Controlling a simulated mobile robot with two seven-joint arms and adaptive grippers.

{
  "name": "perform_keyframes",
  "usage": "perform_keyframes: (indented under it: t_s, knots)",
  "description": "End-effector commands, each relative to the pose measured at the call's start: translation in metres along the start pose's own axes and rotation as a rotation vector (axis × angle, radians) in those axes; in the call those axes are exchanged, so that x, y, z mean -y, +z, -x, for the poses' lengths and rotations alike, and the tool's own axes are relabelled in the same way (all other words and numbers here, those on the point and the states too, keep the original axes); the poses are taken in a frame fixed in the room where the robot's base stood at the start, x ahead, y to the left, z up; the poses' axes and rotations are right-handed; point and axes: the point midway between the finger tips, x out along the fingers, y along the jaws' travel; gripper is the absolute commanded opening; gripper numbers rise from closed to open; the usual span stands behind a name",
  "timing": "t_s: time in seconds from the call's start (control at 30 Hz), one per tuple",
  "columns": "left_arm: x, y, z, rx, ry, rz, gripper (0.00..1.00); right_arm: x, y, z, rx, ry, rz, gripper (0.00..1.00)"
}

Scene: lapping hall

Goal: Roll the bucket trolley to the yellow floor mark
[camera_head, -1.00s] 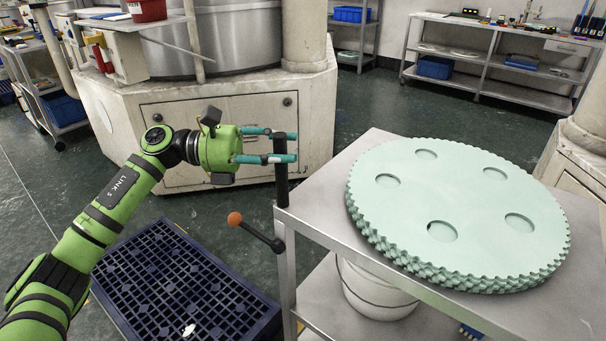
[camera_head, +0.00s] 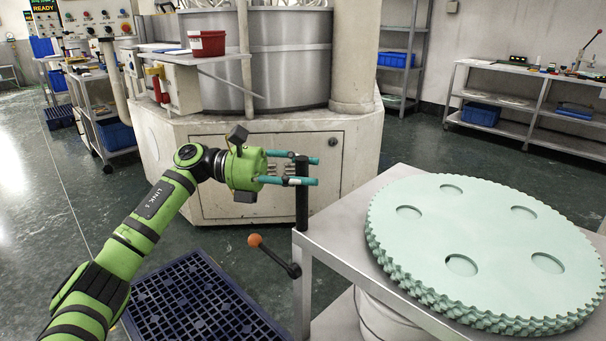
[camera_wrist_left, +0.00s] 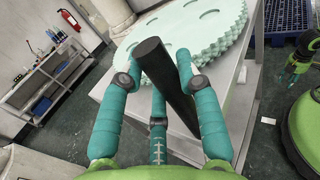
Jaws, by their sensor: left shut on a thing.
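The bucket trolley is a grey metal cart (camera_head: 345,258) at the lower right of the head view. A dark upright handle post (camera_head: 302,215) stands at its near left corner. My left gripper (camera_head: 305,171) is shut around this post near its top; the wrist view also shows the dark post (camera_wrist_left: 165,75) between the teal fingers. A white bucket (camera_head: 378,322) stands on the lower shelf, partly hidden by the top. A stack of pale green toothed discs (camera_head: 485,225) lies on top. No yellow floor mark can be made out.
A dark blue grid pallet (camera_head: 195,305) lies on the floor left of the trolley. A large machine with a pale base (camera_head: 225,190) stands behind it, carrying a red tub (camera_head: 207,43). A workbench (camera_head: 530,95) stands at the back right. Green floor (camera_head: 420,150) is open between them.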

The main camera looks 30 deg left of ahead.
Motion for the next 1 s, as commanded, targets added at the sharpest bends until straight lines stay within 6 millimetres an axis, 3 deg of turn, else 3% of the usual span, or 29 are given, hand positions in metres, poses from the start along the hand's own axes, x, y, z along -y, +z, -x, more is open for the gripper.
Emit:
perform_keyframes:
  t_s: [0.03, 0.07, 0.1, 0.53, 1.0]
  knots:
    - [-0.003, 0.003, 0.003, 0.003, 0.016, -0.004, 0.0, 0.0, 0.0, 0.0, 0.0, 0.0, 0.0, 0.4]
    - [-0.003, 0.003, 0.004, 0.003, 0.016, -0.004, 0.46, 0.0, 0.0, 0.0, 0.0, 0.0, 0.0, 0.4]
    - [-0.003, 0.003, 0.003, 0.002, 0.015, -0.004, 0.59, 0.0, 0.0, 0.0, 0.0, 0.0, 0.0, 0.4]
    - [-0.002, 0.001, 0.009, -0.001, 0.01, 0.0, 0.59, -0.001, 0.0, -0.001, 0.001, 0.0, 0.0, 0.4]
    - [-0.002, 0.002, 0.099, 0.002, 0.014, -0.002, 0.59, 0.0, 0.0, 0.0, 0.0, 0.0, 0.0, 0.4]
